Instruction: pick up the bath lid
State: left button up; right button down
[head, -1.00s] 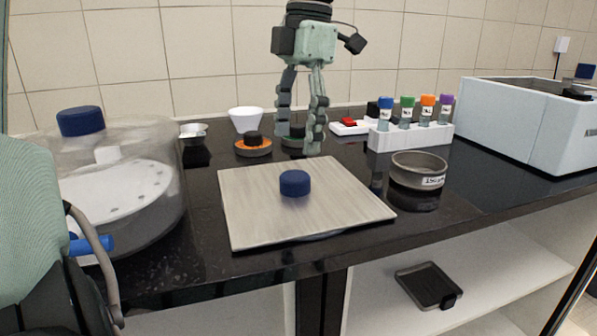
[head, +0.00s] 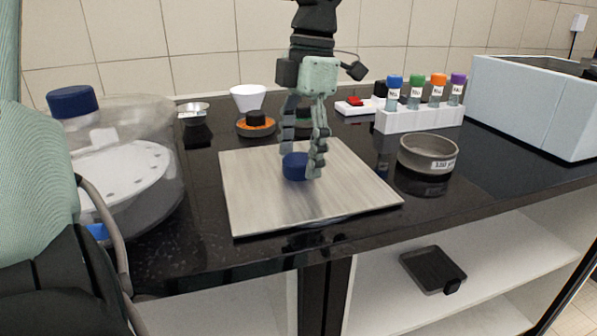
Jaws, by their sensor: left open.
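The bath lid (head: 255,205) is a flat, square, brushed-metal plate lying on the dark bench, with a round blue knob (head: 293,168) on its top. My left gripper (head: 302,160) points down at the knob, with its fingers open. One finger is at the knob's right side and partly covers it; the other is by its upper left edge. I cannot tell whether either finger touches the knob. My right gripper is not in view.
A clear round vessel with a blue cap (head: 73,102) stands at left. A pale open-topped box (head: 530,105) stands at right.

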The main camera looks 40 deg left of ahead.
pick_arm(q)
jog(key=shift+c, duration=0.6)
jog(key=c, duration=1.2)
jog(key=shift+r, duration=0.1)
grip_shut()
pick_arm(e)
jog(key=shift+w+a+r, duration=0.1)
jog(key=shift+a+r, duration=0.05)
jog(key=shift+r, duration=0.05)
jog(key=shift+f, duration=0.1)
pick_arm(q)
jog(key=shift+r, duration=0.1)
